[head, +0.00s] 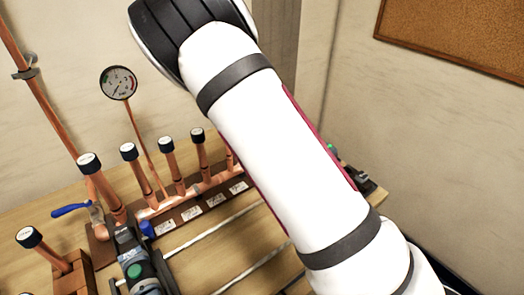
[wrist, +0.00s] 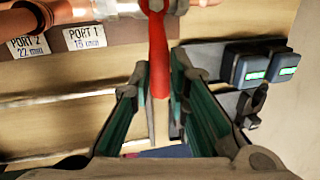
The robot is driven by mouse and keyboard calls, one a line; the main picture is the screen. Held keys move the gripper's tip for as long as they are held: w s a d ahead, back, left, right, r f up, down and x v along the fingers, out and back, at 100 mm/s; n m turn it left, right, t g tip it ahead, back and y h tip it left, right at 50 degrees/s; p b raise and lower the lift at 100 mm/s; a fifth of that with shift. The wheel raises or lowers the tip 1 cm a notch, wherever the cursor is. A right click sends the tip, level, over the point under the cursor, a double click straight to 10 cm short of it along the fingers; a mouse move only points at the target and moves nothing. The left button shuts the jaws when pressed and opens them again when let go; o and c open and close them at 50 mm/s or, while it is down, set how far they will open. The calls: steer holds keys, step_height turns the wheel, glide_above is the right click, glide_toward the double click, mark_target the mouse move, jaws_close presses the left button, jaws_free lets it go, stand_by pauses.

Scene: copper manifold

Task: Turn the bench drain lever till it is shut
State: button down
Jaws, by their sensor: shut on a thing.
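A red lever (wrist: 158,60) hangs from a metal valve (wrist: 180,5) at the top of the wrist view and points down toward me, nearly in line with my gripper. My gripper (wrist: 157,82) is shut on this lever, with one dark green finger on each side of it. I take it for the bench drain lever; no label on it can be read. In the head view my arm covers the gripper, the red lever and the manifold's right end.
The copper manifold (head: 185,200) has several capped upright stubs. A blue lever (head: 70,209) is at far left, near a gauge (head: 118,83) on the wall. In the wrist view, dark boxes with green displays (wrist: 255,70) sit right of my fingers. Port labels (wrist: 84,37) are at upper left.

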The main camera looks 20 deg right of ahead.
steer(key=shift+s+a, duration=0.1)
steer(key=shift+a, duration=0.15)
steer(key=c, duration=1.6)
jaws_free()
steer(key=shift+o, duration=0.2)
steer(key=shift+r, duration=0.35)
step_height(320, 180, up, 11)
steer(key=a, duration=0.2)
steer(key=shift+s, duration=0.3)
